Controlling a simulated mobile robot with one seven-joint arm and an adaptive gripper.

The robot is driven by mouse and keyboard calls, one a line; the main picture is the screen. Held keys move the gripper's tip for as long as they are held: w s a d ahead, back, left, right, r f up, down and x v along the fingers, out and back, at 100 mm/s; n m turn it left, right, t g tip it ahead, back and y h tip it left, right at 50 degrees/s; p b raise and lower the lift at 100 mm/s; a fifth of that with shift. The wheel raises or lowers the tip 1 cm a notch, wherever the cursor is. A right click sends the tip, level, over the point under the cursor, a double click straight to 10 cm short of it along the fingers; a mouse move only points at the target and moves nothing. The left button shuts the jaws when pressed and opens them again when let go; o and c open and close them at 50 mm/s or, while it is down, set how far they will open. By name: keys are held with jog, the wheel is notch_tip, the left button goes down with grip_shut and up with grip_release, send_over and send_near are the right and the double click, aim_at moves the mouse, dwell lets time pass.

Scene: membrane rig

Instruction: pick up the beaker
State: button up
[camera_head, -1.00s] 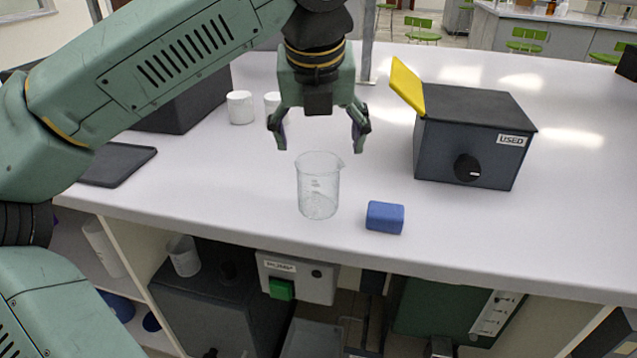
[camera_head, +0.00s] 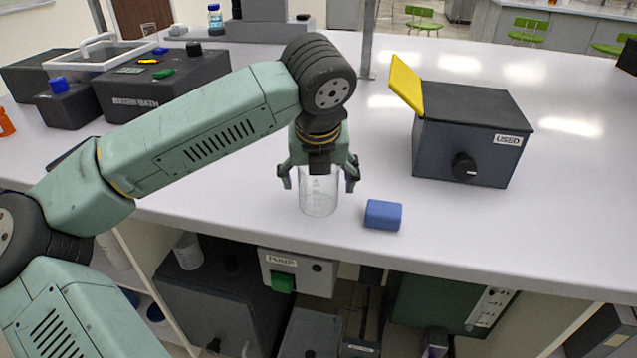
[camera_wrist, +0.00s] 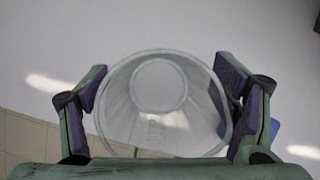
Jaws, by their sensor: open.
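The clear glass beaker (camera_head: 319,196) stands upright on the white bench near its front edge. My gripper (camera_head: 318,182) is right above it, pointing down, with its fingers open on the left and right of the beaker's upper part. In the wrist view, the beaker's rim and base (camera_wrist: 160,88) show between the two purple-padded fingers of my gripper (camera_wrist: 165,105). A gap shows at the right finger; the left finger is close to the rim, and I cannot tell if it touches. The beaker's top is partly hidden by my gripper in the head view.
A blue block (camera_head: 383,215) lies just right of the beaker. A dark box marked USED (camera_head: 465,140) with a raised yellow flap stands further right. A dark water bath (camera_head: 165,90) is at the back left. The bench's front edge (camera_head: 420,258) is close by.

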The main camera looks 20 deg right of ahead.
jog(key=shift+c, duration=0.5)
jog(key=c, duration=1.1)
jog(key=shift+c, duration=0.2)
